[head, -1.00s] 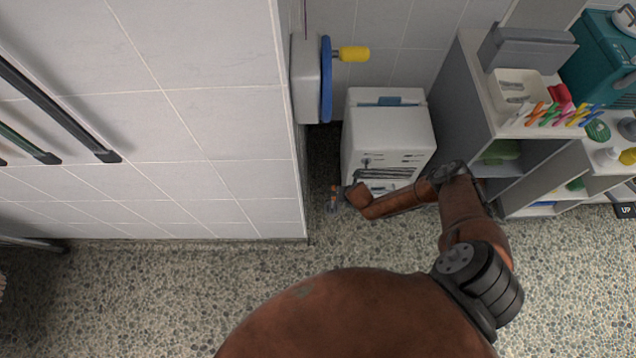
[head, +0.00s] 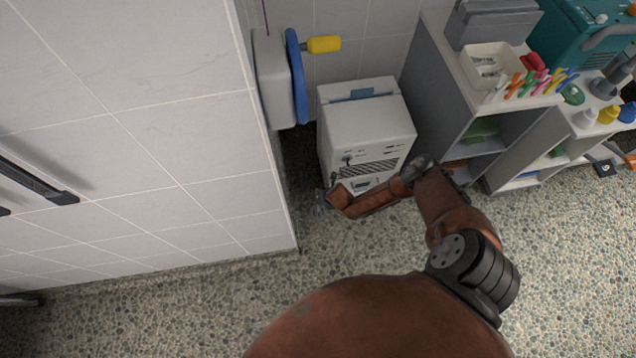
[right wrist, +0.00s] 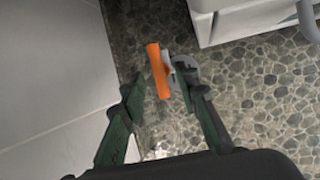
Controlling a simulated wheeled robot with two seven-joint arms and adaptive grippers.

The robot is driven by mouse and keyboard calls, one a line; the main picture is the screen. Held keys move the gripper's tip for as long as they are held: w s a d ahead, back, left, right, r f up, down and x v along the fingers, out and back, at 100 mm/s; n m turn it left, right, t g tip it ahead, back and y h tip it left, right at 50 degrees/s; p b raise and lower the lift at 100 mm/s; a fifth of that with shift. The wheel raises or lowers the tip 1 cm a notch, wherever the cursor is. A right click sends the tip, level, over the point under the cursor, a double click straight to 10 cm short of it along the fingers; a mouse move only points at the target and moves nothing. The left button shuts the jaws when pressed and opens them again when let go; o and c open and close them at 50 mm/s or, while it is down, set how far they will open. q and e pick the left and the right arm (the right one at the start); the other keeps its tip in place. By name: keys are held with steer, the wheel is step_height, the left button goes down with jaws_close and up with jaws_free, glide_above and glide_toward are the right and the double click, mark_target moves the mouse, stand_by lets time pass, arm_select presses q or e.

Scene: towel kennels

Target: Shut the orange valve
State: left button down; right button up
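The orange valve shows in the right wrist view as a long orange handle (right wrist: 157,75) beside a grey metal body (right wrist: 184,72), low above the pebbled floor. My right gripper (right wrist: 165,92) is open, with its two dark green fingers apart on either side of the handle's near end. I cannot tell whether either finger touches it. In the head view my right arm reaches down to the gap between the tiled wall and the white machine. The right gripper (head: 321,205) is small and unclear there, and the valve cannot be made out. My left gripper is out of view.
The white machine (head: 365,125) stands just beyond my right forearm. A tiled wall (head: 190,130) is close on the left, with a blue wheel (head: 297,75) and yellow handle (head: 323,44) above. A grey shelf unit (head: 440,85) stands right. Floor (head: 570,260) at right is clear.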

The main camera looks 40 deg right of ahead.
steer(key=shift+w+f, duration=0.1)
stand_by(0.3)
jaws_close()
